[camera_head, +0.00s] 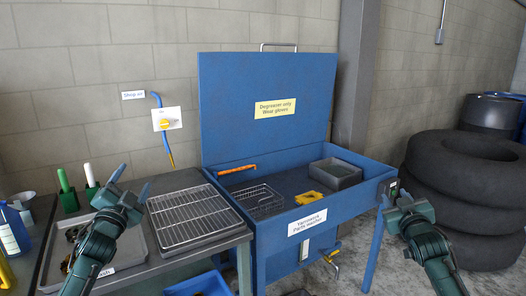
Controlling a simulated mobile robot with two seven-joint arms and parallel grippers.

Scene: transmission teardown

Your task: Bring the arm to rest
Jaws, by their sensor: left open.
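My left gripper (131,182) is open, its two fingers spread apart, and nothing shows between them. It is raised in front of the left bench, over the grey tray and close to the left edge of the wire rack. My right gripper (395,199) is raised at the front right corner of the blue parts washer. Its fingers are small against the dark background, and I cannot tell how far apart they are. I see nothing held in it.
The blue parts washer (264,234) stands open, with a wire basket (258,202), a yellow part (309,197) and a grey bin (335,174) inside. A wire rack (190,213) and grey tray (131,250) lie on the left bench. Stacked tires (465,190) stand right.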

